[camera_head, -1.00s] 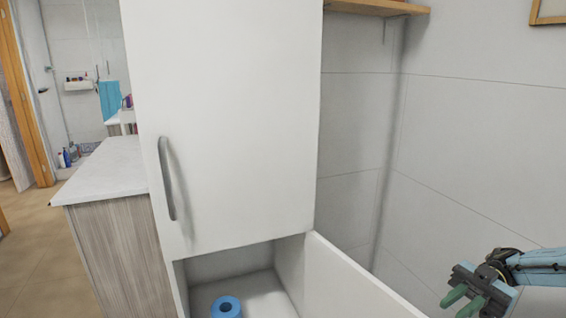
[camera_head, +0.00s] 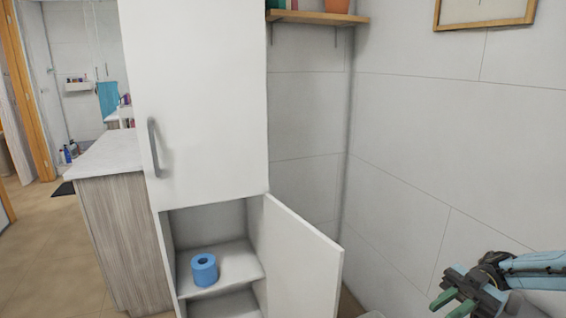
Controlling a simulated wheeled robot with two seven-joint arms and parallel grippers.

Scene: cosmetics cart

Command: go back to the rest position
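My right gripper (camera_head: 455,298) is at the lower right, in front of the bare tiled wall. Its green fingers are apart with nothing between them. It is clear of the open cabinet door. My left gripper is not in view. A blue roll (camera_head: 204,270) stands upright on a shelf in the lower compartment of the tall white cabinet (camera_head: 205,100). The lower cabinet door (camera_head: 300,262) stands open to the right. The upper door, with a grey handle (camera_head: 153,148), is shut.
A wood-fronted counter (camera_head: 122,235) with a pale top stands left of the cabinet. A wooden wall shelf (camera_head: 310,17) with a pot (camera_head: 335,6) is at the top. Tiled floor (camera_head: 45,255) is free at the left. The tiled wall (camera_head: 440,150) closes off the right.

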